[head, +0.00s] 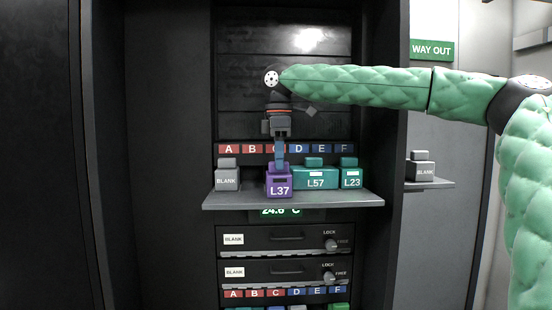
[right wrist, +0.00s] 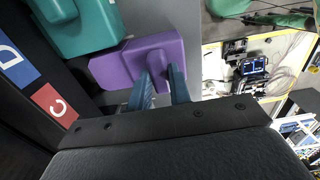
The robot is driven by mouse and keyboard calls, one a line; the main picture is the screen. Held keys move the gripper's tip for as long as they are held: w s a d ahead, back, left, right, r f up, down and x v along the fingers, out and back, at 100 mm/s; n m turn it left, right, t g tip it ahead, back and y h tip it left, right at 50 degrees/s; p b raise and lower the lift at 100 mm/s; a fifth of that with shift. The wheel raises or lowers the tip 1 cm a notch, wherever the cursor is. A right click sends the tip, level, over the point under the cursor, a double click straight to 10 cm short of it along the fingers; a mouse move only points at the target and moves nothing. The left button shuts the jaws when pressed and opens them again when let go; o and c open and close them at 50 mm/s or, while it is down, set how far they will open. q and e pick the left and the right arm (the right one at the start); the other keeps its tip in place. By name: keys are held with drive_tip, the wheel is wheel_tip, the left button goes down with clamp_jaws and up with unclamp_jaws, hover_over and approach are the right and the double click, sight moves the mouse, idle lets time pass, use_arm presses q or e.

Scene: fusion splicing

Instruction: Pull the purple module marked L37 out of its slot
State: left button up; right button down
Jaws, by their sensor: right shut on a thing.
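The purple module marked L37 (head: 278,188) is upright at the grey shelf (head: 230,201), below the red C label. My right gripper (head: 280,158) comes down from above and is shut on the top of the module. In the right wrist view the two blue fingers (right wrist: 162,80) reach the purple module (right wrist: 125,66), one on each side of its raised part. The module's underside is hidden, so I cannot tell how deep it sits. My left gripper is not in view.
A grey BLANK module (head: 227,178) stands left of L37. Teal modules L57 (head: 315,181) and L23 (head: 351,181) stand close on its right. The labels A to F (head: 229,149) run behind. Drawers (head: 285,240) lie below; another BLANK module (head: 423,170) sits far right.

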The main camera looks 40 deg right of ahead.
drive_tip(key=c, duration=1.2)
unclamp_jaws()
drive_tip(key=shift+d, duration=0.1)
drive_tip(key=shift+w+r+b, duration=0.1)
drive_tip(key=shift+r+b, duration=0.35)
drive_tip(key=shift+r, duration=0.05)
wheel_tip(320, 180, up, 6)
drive_tip(key=shift+f+b, duration=0.1)
drive_tip(key=shift+b, duration=1.1)
drive_tip(key=shift+r, duration=0.5)
